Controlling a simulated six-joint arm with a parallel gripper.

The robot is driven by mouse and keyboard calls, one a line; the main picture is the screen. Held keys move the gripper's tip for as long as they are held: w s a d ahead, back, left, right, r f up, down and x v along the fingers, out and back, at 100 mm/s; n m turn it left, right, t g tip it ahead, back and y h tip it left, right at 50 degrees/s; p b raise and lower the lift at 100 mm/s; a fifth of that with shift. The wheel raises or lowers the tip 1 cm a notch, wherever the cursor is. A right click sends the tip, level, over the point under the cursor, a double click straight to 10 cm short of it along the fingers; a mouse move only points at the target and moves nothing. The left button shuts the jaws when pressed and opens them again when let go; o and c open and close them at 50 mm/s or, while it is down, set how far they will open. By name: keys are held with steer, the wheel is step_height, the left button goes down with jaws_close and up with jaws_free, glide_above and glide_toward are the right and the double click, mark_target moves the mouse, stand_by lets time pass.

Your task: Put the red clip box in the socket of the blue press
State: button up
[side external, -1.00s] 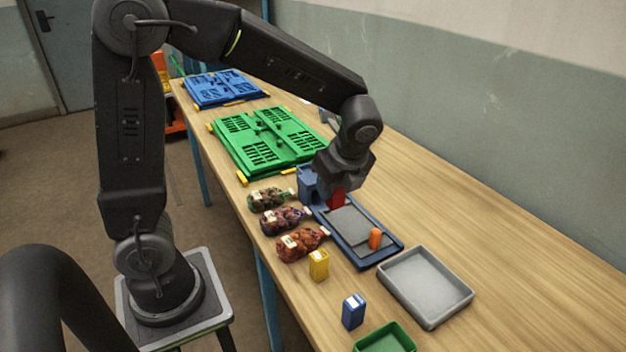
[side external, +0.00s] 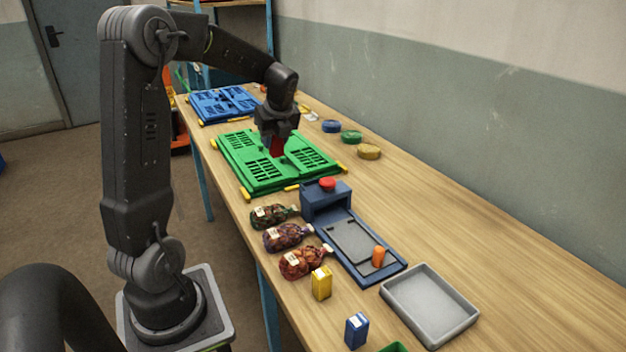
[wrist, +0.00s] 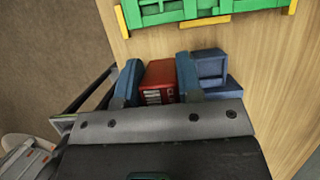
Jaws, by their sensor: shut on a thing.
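The red clip box (side external: 277,146) is held between the fingers of my gripper (side external: 277,138), above the green folded crate. In the wrist view the red clip box (wrist: 160,82) sits between two blue fingertips, with pale marks on its near face. The blue press (side external: 326,201) stands on the table nearer the camera than the gripper, with a red knob on top and a long blue bed with a grey plate. The press also shows right of the fingers in the wrist view (wrist: 212,67). Its socket cannot be made out clearly.
An orange cylinder (side external: 378,256) stands on the press bed. Several filled sacks (side external: 288,237) lie left of it. A yellow box (side external: 321,283), a blue box (side external: 356,330) and a grey tray (side external: 430,305) are in front. The green crate (side external: 262,180) lies behind.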

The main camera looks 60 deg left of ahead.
glide_above(310, 181)
steer(key=d, duration=0.1)
steer(key=f, duration=0.5)
steer(key=shift+d+f, duration=0.2)
steer(key=shift+f, duration=2.15)
steer(key=shift+f, duration=0.1)
steer(key=o, duration=0.9)
